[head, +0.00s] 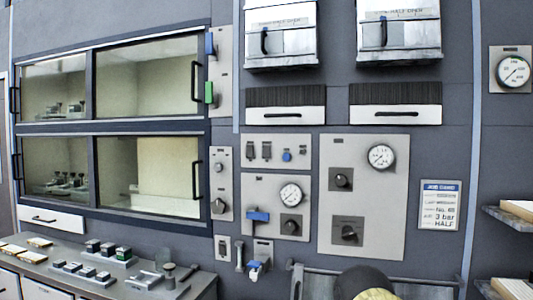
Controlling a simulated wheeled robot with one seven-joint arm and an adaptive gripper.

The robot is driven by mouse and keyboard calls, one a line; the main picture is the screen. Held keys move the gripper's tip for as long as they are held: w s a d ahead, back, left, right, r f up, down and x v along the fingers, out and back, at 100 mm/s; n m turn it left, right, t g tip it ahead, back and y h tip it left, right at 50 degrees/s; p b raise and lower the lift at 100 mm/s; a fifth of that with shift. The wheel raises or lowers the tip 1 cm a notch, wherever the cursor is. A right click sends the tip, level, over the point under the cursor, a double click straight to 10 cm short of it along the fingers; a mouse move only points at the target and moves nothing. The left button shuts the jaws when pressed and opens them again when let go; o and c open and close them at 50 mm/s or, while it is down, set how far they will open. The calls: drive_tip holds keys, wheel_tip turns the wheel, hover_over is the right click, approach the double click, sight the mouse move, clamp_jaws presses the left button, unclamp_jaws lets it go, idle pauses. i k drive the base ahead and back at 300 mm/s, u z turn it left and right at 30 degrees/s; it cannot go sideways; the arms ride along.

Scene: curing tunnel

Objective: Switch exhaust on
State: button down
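No switch has a readable exhaust label in the head view. A small panel (276,163) has two dark switches (259,151) and a blue knob (287,155). Below it, a panel (262,228) carries a round gauge (291,194), a blue lever (258,216) and a dark knob (291,226). A larger panel (384,220) to the right has a gauge (382,157) and two dark rotary knobs (341,179). The positions of the switches are too small to tell. My gripper does not show; a dark and yellow rounded part at the bottom edge seems to be mine.
Glass-fronted cabinets (150,77) with sliding doors fill the left. A bench (95,262) with small blocks stands below them. Two metal hatches (281,40) hang at top. A job card (440,204) mentions 3 bar and HALF. Shelves (507,217) jut from the right; a rail (330,271) crosses low centre.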

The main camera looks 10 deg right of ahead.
sight(266, 149)
drive_tip(key=u, duration=0.55)
drive_tip(key=k, duration=0.65)
drive_tip(key=u, duration=1.1)
drive_tip(key=i, duration=0.95)
drive_tip(key=z, duration=0.5)
drive_tip(key=i, duration=0.7)
drive_tip(key=z, duration=0.85)
